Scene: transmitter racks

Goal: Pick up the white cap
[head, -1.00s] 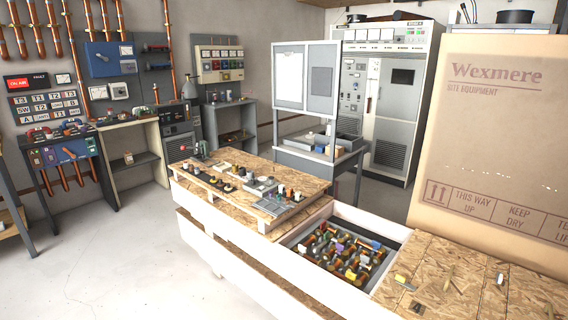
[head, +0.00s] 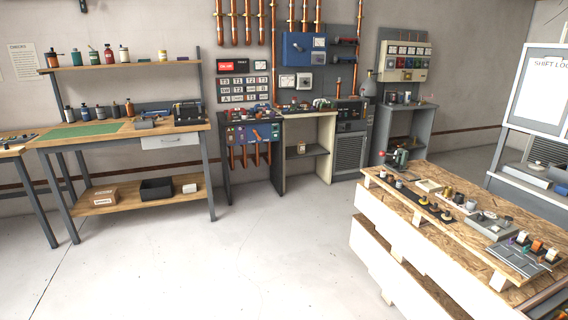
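I cannot make out a white cap for certain in the head view. Several small parts stand on the wooden crate top (head: 408,222) at the right, some of them pale, but they are too small to tell apart. Small items also sit on the grey bench by the wall panels and on the left workbench (head: 118,130). My gripper and arm are not in view.
Open pale floor (head: 230,265) lies between me and the benches. The crate stack blocks the right side. A control panel (head: 253,137) and a grey cabinet (head: 349,150) stand along the back wall. A whiteboard stand (head: 540,88) is at far right.

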